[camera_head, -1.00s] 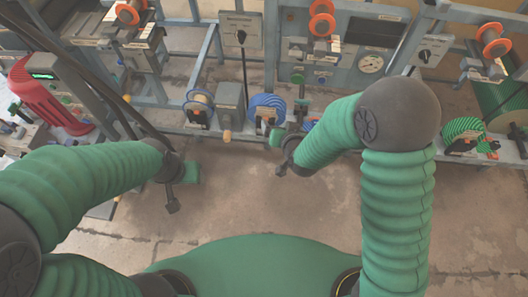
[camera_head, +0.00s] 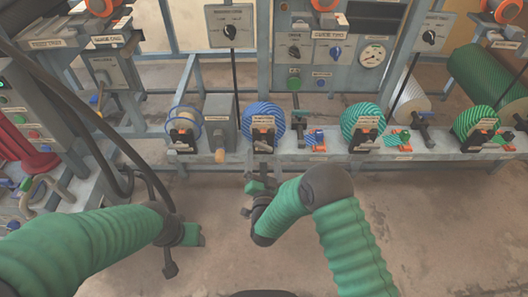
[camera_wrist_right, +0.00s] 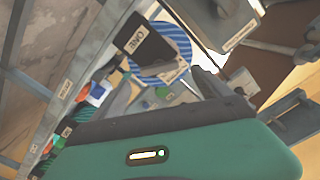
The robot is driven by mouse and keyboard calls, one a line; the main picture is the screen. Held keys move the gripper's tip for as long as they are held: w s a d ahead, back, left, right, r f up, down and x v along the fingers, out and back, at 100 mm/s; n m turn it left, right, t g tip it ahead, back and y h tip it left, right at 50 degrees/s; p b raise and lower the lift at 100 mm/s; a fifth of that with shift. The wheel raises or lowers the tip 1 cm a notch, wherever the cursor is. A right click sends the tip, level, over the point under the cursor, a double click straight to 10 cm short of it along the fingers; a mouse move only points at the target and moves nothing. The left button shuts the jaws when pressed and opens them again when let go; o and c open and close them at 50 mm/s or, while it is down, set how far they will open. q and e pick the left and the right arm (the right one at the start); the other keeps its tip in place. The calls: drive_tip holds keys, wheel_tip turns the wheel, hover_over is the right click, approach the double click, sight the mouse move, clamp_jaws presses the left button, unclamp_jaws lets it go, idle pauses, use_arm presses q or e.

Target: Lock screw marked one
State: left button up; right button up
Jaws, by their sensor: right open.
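A black block labelled ONE (camera_wrist_right: 145,42) sits in front of a blue striped spool (camera_wrist_right: 176,52) in the right wrist view. In the head view a blue spool (camera_head: 264,117) stands on the rail with a black and orange bracket (camera_head: 263,140) at its front. The label is too small to read there, and I cannot make out the screw itself. My right gripper (camera_head: 256,187) is just below the rail under that spool. In the wrist view its dark fingers (camera_wrist_right: 168,92) are apart with nothing between them. My left gripper (camera_head: 182,237) hangs lower left, away from the rail; its jaws are unclear.
The grey rail (camera_head: 330,156) carries green spools (camera_head: 362,118) at right and a grey box (camera_head: 220,122) at left. A dark hose (camera_head: 120,180) and a red machine (camera_head: 20,150) are at the left. The floor in front is clear.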

sight(264, 148)
drive_tip(key=w+b, duration=0.2)
drive_tip(key=w, duration=0.4)
drive_tip(key=shift+w+f, duration=0.1)
drive_tip(key=shift+w, duration=0.4)
drive_tip(key=shift+c, duration=0.2)
drive_tip(key=c, duration=1.3)
